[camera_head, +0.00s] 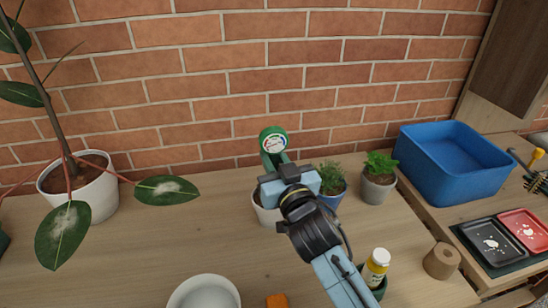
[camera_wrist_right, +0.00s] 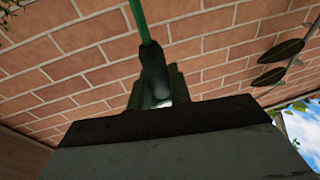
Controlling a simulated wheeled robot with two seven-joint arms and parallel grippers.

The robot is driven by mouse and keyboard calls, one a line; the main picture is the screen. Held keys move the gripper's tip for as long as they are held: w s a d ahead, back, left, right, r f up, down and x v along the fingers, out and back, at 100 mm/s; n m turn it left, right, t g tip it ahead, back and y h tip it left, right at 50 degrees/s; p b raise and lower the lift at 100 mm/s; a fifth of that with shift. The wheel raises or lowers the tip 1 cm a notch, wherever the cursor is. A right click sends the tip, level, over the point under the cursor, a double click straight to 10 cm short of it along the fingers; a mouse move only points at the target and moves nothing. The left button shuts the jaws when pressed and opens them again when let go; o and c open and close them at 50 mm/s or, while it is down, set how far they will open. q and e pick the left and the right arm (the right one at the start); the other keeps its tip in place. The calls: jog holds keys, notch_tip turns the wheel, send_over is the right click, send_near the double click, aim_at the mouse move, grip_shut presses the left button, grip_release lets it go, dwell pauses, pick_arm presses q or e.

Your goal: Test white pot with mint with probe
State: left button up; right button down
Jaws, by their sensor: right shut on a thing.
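The green probe (camera_head: 273,139) has a round dial at its top and stands roughly upright in the head view. My right gripper (camera_head: 277,170) is shut on it; the probe's green stem (camera_wrist_right: 142,22) also shows in the wrist view. A white pot (camera_head: 266,213) is directly behind and below my right gripper, mostly hidden by it. Its plant cannot be made out, and I cannot tell whether the probe's tip touches its soil. My left gripper is not in view.
To the right stand a blue pot with a bushy plant (camera_head: 332,194), a grey pot with a leafy plant (camera_head: 378,188) and a blue bin (camera_head: 450,170). A white bowl (camera_head: 204,293), orange block (camera_head: 277,301) and yellow-labelled bottle (camera_head: 376,267) are in front. Rubber-plant leaves reach in from the left.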

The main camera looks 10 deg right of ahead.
jog(key=shift+f+b, duration=0.9)
jog(key=shift+f, duration=0.45)
jog(key=shift+d+f+b, duration=0.35)
jog(key=shift+f+b, duration=0.3)
jog(key=shift+f, duration=0.35)
dwell(0.4)
dwell(1.8)
